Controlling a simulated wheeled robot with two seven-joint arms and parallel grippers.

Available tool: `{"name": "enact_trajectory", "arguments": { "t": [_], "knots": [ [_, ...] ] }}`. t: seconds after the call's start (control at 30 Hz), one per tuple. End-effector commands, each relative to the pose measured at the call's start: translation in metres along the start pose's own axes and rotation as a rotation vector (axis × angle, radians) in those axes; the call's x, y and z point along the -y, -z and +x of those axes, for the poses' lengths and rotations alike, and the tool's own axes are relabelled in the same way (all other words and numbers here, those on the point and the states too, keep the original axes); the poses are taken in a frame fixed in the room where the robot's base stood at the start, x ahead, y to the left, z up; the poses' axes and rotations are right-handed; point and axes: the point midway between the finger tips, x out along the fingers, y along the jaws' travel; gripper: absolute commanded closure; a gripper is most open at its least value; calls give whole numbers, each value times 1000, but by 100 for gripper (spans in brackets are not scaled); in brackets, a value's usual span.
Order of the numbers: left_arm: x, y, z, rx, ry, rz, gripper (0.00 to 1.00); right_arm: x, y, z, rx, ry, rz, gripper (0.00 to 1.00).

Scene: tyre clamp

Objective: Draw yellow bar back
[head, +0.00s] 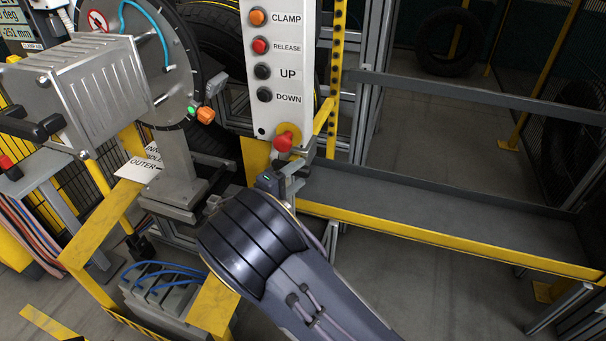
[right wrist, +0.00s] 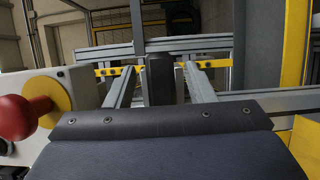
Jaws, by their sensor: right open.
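Several yellow bars show, and I cannot tell for certain which one the task means. A yellow bar (head: 100,225) slants in the left foreground of the head view, beside the tyre machine. A yellow perforated post (head: 336,70) stands right of the control panel, and a short yellow bar (head: 323,116) leans by the panel's lower edge. My right gripper (head: 291,183) is open, just below the red knob (head: 284,139); my wrist hides much of it. No bar shows between its fingers. In the right wrist view the red knob (right wrist: 22,117) is at the left. My left gripper is out of view.
The white control panel (head: 292,115) carries CLAMP, RELEASE, UP and DOWN buttons. A grey tray with a yellow edge (head: 430,233) extends right. The metal clamp disc (head: 150,50) and motor housing (head: 85,90) are at upper left. Grey floor (head: 430,300) is open below the tray.

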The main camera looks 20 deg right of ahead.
Motion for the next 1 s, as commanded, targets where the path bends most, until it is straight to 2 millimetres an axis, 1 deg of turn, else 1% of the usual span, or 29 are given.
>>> {"name": "enact_trajectory", "arguments": {
  "t": [0.03, 0.2, 0.3, 0.5, 0.53, 0.9, 1.0],
  "knots": [
    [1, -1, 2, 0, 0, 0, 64, 2, -1, 8, 3, 1, 1, 51],
    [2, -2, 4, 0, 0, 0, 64, 1, 0, 24, 2, 2, 0, 51],
    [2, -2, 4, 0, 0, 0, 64, 0, 0, 28, 2, 1, -1, 51],
    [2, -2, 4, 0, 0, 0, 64, 0, 0, 28, 1, 2, -1, 51],
    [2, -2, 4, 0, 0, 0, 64, 0, 0, 28, 1, 2, -1, 52],
    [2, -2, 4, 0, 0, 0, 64, 0, 0, 27, 1, 2, -1, 100],
    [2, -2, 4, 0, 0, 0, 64, 0, 0, 27, 1, 2, -1, 100]
  ]
}}
